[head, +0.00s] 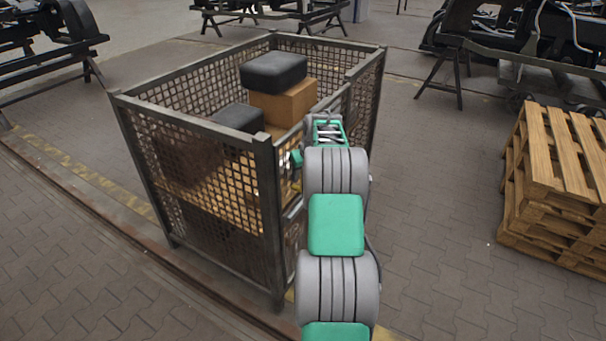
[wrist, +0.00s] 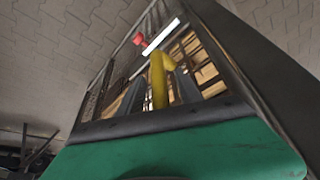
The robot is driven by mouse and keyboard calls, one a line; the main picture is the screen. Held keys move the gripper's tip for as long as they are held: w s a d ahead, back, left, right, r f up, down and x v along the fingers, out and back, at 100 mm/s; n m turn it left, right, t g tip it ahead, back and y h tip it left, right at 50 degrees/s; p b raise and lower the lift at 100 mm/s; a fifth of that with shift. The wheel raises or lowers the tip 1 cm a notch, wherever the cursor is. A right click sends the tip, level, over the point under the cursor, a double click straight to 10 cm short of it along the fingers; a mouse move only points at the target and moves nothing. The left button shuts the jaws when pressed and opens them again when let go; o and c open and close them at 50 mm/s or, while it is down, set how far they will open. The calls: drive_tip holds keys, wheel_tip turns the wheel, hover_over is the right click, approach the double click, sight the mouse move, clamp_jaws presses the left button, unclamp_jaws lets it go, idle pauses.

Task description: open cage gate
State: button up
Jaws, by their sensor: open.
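The cage (head: 205,165) is a dark metal mesh box standing on the paved floor. Its right-hand side, where a lower framed mesh panel that looks like the gate (head: 338,100) shows, is partly hidden by my arm. My gripper (wrist: 160,86) is at that side, and my arm covers most of it in the head view. In the wrist view its two dark fingers are apart, with a yellow handle-like piece (wrist: 158,78) showing between them. I cannot tell whether they touch it. A red piece (wrist: 138,38) and a white bar (wrist: 162,37) lie beyond.
Brown and black boxes (head: 284,102) are stacked inside the cage. A stack of wooden pallets (head: 555,165) stands at the right, with clear paving between it and the cage. Bogies on stands (head: 470,45) are at the back. A rail (head: 110,225) runs along the left front.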

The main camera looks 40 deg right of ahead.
clamp_jaws()
idle(1.3)
